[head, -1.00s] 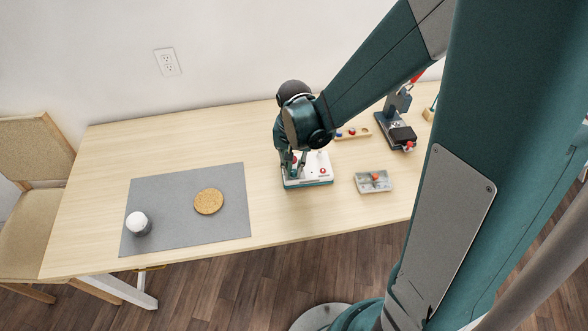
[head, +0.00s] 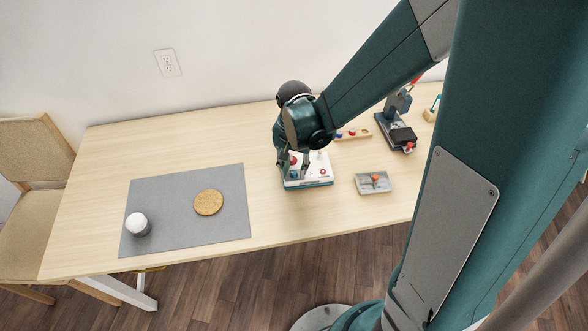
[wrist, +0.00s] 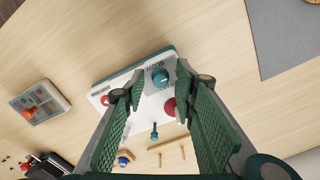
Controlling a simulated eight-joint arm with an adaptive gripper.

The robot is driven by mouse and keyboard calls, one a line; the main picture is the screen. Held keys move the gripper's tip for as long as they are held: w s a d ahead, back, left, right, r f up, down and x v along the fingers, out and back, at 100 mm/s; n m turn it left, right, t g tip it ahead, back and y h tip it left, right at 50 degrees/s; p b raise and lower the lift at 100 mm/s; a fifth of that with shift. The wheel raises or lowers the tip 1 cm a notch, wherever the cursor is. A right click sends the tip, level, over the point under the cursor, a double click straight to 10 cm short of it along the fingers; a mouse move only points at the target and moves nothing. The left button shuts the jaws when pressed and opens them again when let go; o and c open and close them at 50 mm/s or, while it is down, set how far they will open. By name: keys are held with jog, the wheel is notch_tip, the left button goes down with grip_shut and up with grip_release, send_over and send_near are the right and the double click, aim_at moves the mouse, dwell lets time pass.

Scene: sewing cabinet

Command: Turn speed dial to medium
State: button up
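The white control box (head: 318,180) with a teal base stands on the table below my gripper (head: 294,164). In the wrist view, the teal speed dial (wrist: 160,77) sits near one edge of the box's white top (wrist: 146,104), with small markings beside it. My gripper (wrist: 160,73) is open, its two green-padded fingers on either side of the dial in the picture. Nothing is held. I cannot tell whether the fingertips touch the dial or how high they are above it. In the head view the dial is hidden by my gripper.
The box also carries a red button (wrist: 170,107) and a toggle lever (wrist: 154,131). A grey tray (head: 374,183) with an orange-red knob lies to its right. A dark device (head: 397,129) stands behind.

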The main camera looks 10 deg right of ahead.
aim_at(297, 173)
jog(key=shift+r, duration=0.2)
notch_tip(297, 173, up, 12)
jog(key=shift+f, duration=0.2)
dwell(0.9)
dwell(0.4)
jog(key=s+d+r+n+t, duration=0.6)
jog(key=s+d+r, duration=0.4)
jog(key=s+r, duration=0.2)
jog(key=shift+s+t, duration=0.6)
jog(key=shift+s, duration=0.4)
dwell(0.3)
jog(key=shift+d, duration=0.1)
dwell(1.3)
